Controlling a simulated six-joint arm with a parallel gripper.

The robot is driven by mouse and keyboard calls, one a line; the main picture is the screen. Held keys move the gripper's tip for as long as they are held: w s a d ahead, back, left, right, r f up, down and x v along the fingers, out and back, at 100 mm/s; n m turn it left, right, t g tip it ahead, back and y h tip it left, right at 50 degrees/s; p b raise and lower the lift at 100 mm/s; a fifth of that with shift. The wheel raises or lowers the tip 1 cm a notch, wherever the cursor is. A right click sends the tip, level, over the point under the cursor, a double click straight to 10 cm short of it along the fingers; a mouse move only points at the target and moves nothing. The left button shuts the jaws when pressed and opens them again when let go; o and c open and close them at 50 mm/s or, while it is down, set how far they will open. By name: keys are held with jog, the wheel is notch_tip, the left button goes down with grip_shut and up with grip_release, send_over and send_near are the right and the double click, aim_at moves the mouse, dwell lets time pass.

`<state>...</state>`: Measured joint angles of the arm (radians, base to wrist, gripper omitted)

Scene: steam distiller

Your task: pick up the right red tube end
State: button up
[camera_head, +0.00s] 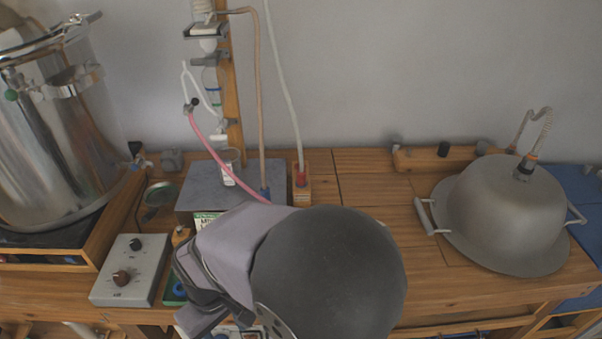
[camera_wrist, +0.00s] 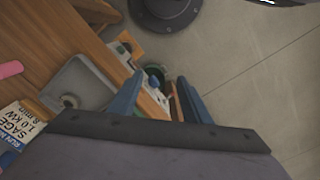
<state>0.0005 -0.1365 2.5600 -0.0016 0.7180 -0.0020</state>
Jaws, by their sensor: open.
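A pinkish-red tube (camera_head: 215,153) shows in the head view. Its upper end meets dark and glass fittings on the stand, and it curves down to the right until my arm hides it. Its right end is hidden there. In the wrist view a short pink piece (camera_wrist: 10,69) lies at the left edge over the wooden bench; I cannot tell which end it is. My gripper (camera_wrist: 160,77) has two blue fingers spread apart with nothing between them, pointing past the bench edge toward the floor, well right of the pink piece. In the head view my arm hides the fingertips.
A grey control box (camera_head: 130,270) and a large steel pot (camera_head: 55,130) stand at the left. A grey dome (camera_head: 505,215) sits at the right. Bench between arm and dome is clear.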

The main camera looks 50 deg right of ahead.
jog(key=s+d+r+m+g+p, duration=0.25)
jog(key=s+d+m+p, duration=0.2)
jog(key=d+p, duration=0.3)
notch_tip(320, 180, up, 9)
jog(key=m+t+h+p, duration=0.2)
jog(key=t+p, duration=0.3)
jog(key=t, duration=0.2)
send_over(302, 171)
jog(key=s+a, duration=0.2)
jog(key=s, duration=0.1)
jog(key=shift+w+d+n+g, duration=0.2)
jog(key=shift+w+n+g, duration=0.05)
jog(key=shift+p+x, duration=1.8)
jog(key=shift+x, duration=1.85)
jog(key=shift+w+d+r, duration=0.1)
jog(key=shift+d, duration=0.1)
